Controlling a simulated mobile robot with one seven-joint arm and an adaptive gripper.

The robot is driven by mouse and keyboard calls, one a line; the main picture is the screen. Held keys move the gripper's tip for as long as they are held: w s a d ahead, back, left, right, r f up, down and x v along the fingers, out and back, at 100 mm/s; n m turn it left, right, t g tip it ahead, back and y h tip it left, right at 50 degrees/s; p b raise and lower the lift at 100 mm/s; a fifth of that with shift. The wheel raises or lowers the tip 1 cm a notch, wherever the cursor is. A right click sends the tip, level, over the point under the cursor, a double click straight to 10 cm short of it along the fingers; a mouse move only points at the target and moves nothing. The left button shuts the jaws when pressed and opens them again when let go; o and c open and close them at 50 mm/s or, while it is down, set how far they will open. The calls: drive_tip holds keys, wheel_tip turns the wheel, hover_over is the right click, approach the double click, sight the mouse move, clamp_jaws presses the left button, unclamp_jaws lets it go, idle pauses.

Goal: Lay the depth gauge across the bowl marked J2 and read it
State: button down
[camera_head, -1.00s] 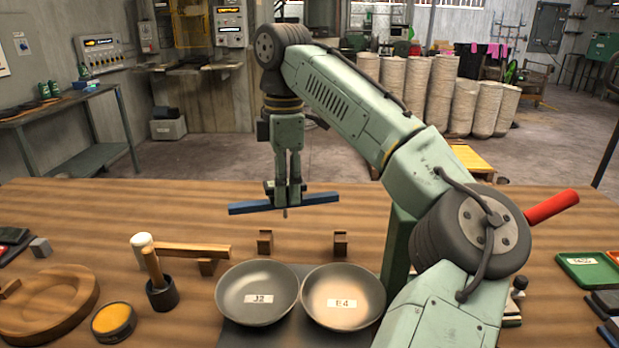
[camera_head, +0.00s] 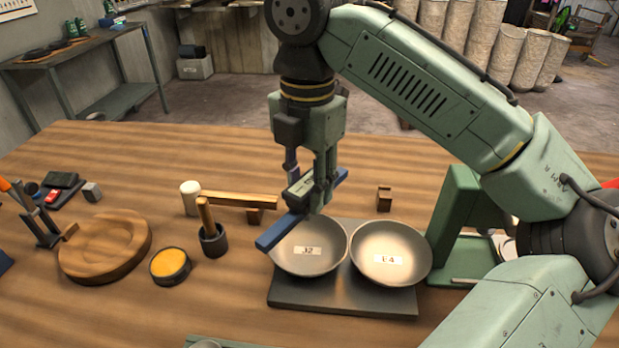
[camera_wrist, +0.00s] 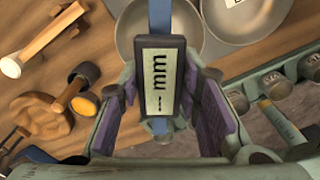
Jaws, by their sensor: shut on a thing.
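My gripper (camera_head: 314,196) is shut on the depth gauge, a long blue bar (camera_head: 278,232) with a small display box. The bar runs diagonally over the far left part of the grey bowl marked J2 (camera_head: 312,262). I cannot tell whether it touches the rim. In the wrist view, the gauge's display (camera_wrist: 161,80) sits between my fingers and shows "mm" with a dash-like mark, no clear number. Part of a grey bowl (camera_wrist: 128,28) lies beyond the bar there. The bowl marked E4 (camera_head: 391,256) stands right of J2, uncovered.
Both bowls stand on a dark board (camera_head: 340,298). A small wooden block (camera_head: 384,198) stands behind E4.

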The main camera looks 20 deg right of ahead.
drive_tip(key=shift+f+b, duration=1.9)
drive_tip(key=shift+b, duration=0.1)
drive_tip(key=shift+f, duration=1.75)
drive_tip(key=shift+f, duration=0.25)
drive_tip(key=c, duration=1.1)
unclamp_jaws()
drive_tip(key=shift+r, duration=3.75)
